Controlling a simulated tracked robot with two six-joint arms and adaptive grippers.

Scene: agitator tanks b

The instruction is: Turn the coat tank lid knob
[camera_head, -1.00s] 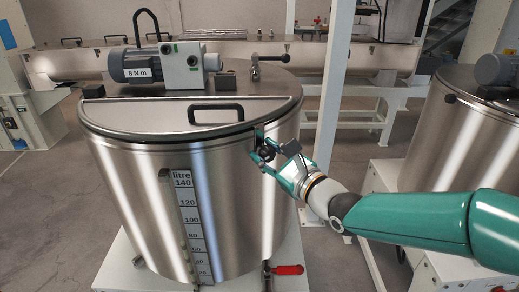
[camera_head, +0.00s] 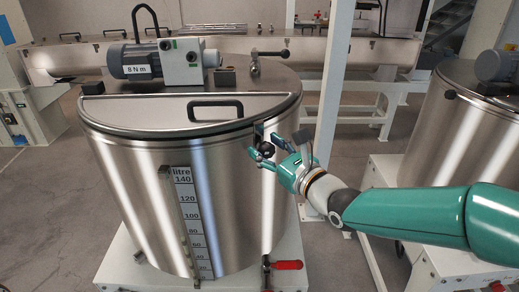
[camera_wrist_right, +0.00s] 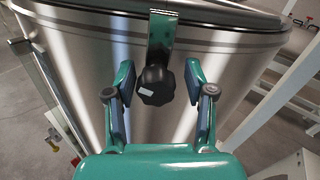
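The coat tank (camera_head: 130,185) is a large steel vessel with a flat lid (camera_head: 140,112). Its lid knob (camera_head: 267,149) is black and lobed, on a metal bracket (camera_wrist_right: 162,35) at the rim's front right. The knob also shows large in the right wrist view (camera_wrist_right: 153,86), with a pale mark on it. My right gripper (camera_head: 264,147) is open in front of the tank wall. In the right wrist view its two fingers (camera_wrist_right: 159,78) stand either side of the knob, with a visible gap on both sides. My left gripper is not in view.
The lid carries a grey motor (camera_head: 135,60) marked 8 N m, a black handle (camera_head: 215,106) and a metal lever (camera_head: 270,54). A red-handled valve (camera_head: 287,265) sits low at the front. A white post (camera_head: 334,90) and a second tank (camera_head: 455,130) stand right.

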